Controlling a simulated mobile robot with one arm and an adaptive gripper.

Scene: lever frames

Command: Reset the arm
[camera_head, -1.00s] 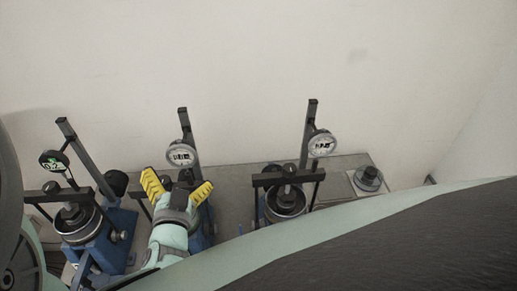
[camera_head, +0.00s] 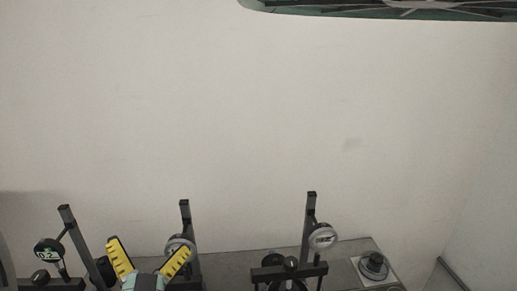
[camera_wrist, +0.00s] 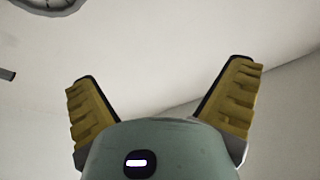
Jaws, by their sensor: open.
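My gripper (camera_head: 150,262) shows at the bottom of the head view, its two yellow ridged fingers spread apart with nothing between them. It is in front of the middle lever frame (camera_head: 186,222) and covers much of it, including part of its dial. In the wrist view my gripper (camera_wrist: 160,95) is also open and empty against a plain pale wall. Part of a round dial (camera_wrist: 45,3) is cut off at the top left of that view.
A lever frame with a dark digital gauge (camera_head: 48,252) stands at left. Another with a round dial (camera_head: 322,237) stands at right. A dark round knob on a plate (camera_head: 373,266) sits at the grey bench's (camera_head: 347,250) right end. The wall above is bare.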

